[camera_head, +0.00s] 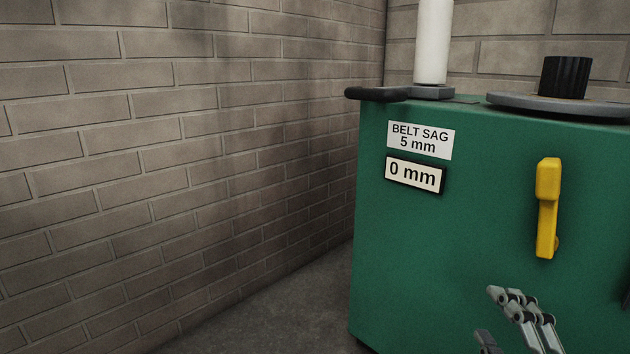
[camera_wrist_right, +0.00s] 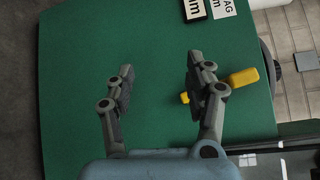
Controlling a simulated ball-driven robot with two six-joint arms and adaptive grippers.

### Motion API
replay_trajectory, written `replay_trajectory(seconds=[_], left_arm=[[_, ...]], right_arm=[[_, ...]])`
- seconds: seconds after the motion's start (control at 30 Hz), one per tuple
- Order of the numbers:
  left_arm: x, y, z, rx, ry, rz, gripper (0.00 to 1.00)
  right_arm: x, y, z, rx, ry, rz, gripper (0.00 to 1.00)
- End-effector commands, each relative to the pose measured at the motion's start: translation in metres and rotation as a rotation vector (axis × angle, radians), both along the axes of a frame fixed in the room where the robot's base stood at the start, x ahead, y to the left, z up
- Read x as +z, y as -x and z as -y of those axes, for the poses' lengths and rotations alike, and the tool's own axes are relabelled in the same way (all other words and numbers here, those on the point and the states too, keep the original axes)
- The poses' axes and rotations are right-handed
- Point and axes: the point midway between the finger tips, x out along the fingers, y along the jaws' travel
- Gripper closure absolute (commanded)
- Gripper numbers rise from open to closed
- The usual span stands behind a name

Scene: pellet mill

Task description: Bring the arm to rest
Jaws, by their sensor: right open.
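My right gripper (camera_head: 505,318) shows at the bottom right of the head view, in front of the green machine (camera_head: 450,250) and below its yellow handle (camera_head: 547,205). In the right wrist view the right gripper (camera_wrist_right: 160,95) is open, its two fingers wide apart with nothing between them. The green machine's face (camera_wrist_right: 85,70) lies beyond the fingers. The yellow handle (camera_wrist_right: 244,78) is partly hidden behind one finger; I cannot tell if they touch. My left gripper is not in view.
A label (camera_head: 420,140) reads "BELT SAG 5 mm"; the display (camera_head: 414,175) below reads "0 mm". A white cylinder (camera_head: 433,45) and a black knob (camera_head: 565,76) on a round plate (camera_head: 535,105) top the machine. A brick wall (camera_head: 180,150) stands left; bare floor (camera_head: 285,305) lies between.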

Motion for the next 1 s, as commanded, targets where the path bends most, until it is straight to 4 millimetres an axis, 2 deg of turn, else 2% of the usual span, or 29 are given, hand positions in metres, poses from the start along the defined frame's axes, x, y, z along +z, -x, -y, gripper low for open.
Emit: replay_trajectory(seconds=[0.1, 0.2, 0.3, 0.4, 0.6, 0.7, 1.0], left_arm=[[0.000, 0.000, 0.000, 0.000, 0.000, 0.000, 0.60], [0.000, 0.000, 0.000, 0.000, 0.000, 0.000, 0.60], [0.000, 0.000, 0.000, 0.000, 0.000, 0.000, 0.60], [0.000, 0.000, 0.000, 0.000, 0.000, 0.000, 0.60], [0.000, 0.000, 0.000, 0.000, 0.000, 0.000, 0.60], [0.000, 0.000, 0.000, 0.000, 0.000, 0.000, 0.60], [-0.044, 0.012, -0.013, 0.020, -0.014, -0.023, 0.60]], right_arm=[[-0.051, 0.043, -0.026, 0.254, 0.418, -0.300, 0.46], [-0.087, 0.084, -0.031, 0.475, 0.743, -0.505, 0.46], [-0.109, 0.119, -0.025, 0.665, 0.983, -0.654, 0.46], [-0.121, 0.147, -0.016, 0.830, 1.165, -0.764, 0.46], [-0.133, 0.192, 0.004, 1.145, 1.419, -0.922, 0.46], [-0.139, 0.211, 0.009, 1.314, 1.512, -0.940, 0.46], [-0.183, 0.221, 0.021, 1.300, 1.488, -0.977, 0.46]])
